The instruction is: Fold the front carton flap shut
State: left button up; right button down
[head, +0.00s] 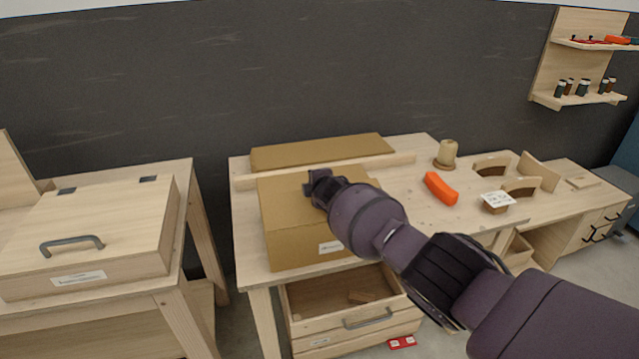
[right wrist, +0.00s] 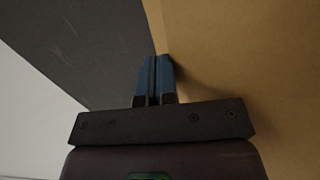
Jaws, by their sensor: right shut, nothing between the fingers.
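The brown carton (head: 290,238) stands on the wooden table, with a white label low on its front. Its top (head: 283,193) looks flat and covered in the head view; my right arm hides its right part, so I cannot tell the flaps apart. My right gripper (head: 318,186) is over the carton's top, shut and empty. In the right wrist view its blue fingers (right wrist: 155,78) are together, close beside a brown cardboard surface (right wrist: 240,60); I cannot tell whether they touch it. My left gripper is out of view.
An orange object (head: 440,188), a spool-like piece (head: 447,154) and a labelled small block (head: 495,203) stand to the right. Below is an open drawer (head: 340,312). A lidded wooden box (head: 100,215) is at left.

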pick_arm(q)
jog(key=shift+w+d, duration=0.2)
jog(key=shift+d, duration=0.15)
pick_arm(e)
jog(key=shift+f, duration=0.2)
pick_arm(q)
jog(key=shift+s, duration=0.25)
pick_arm(e)
jog(key=shift+w, duration=0.1)
jog(key=shift+r, duration=0.15)
